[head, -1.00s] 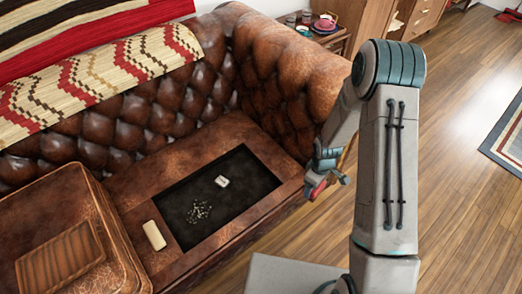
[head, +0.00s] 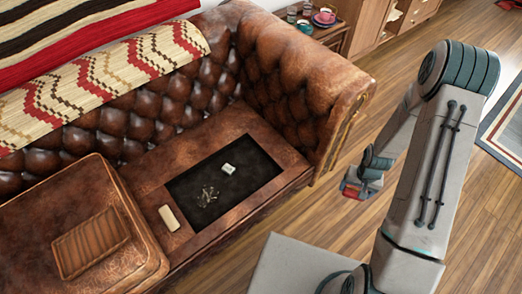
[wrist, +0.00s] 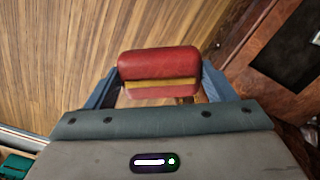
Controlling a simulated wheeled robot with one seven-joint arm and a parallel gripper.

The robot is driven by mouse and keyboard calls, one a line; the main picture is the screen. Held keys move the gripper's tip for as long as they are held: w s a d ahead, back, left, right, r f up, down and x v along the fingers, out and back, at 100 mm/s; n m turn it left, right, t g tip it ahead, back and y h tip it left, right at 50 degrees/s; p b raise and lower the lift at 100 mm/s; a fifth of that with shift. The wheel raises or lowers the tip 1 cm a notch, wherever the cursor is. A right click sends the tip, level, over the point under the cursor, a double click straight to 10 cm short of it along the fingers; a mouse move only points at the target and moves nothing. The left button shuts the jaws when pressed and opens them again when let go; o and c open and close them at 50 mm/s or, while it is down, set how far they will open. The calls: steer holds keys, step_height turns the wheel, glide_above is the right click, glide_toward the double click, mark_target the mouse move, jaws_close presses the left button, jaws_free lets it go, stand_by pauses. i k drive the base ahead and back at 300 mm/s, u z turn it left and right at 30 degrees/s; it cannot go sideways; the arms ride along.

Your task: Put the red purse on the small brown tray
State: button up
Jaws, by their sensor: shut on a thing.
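The red purse (wrist: 160,63), with a yellowish band, sits between the two fingers of my gripper (wrist: 160,76) in the wrist view. In the head view my gripper (head: 357,187) is over the wooden floor, right of the sofa's arm, and a bit of the red purse (head: 350,192) shows at its tip. The small brown tray (head: 92,243), flat and striped like wood, lies on the brown leather cushion at the lower left. It is well to the left of my gripper, with the sofa seat between them.
A black inset panel (head: 248,190) on the sofa seat holds a small white item (head: 228,169) and a scatter of tiny pieces. A cream block (head: 169,217) lies beside it. The sofa's high arm (head: 315,85) stands near my gripper. A side table with cups is behind.

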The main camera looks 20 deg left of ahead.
mark_target(73, 256)
steer(key=z, duration=1.05)
steer(key=k, duration=2.55)
steer(key=u, duration=2.15)
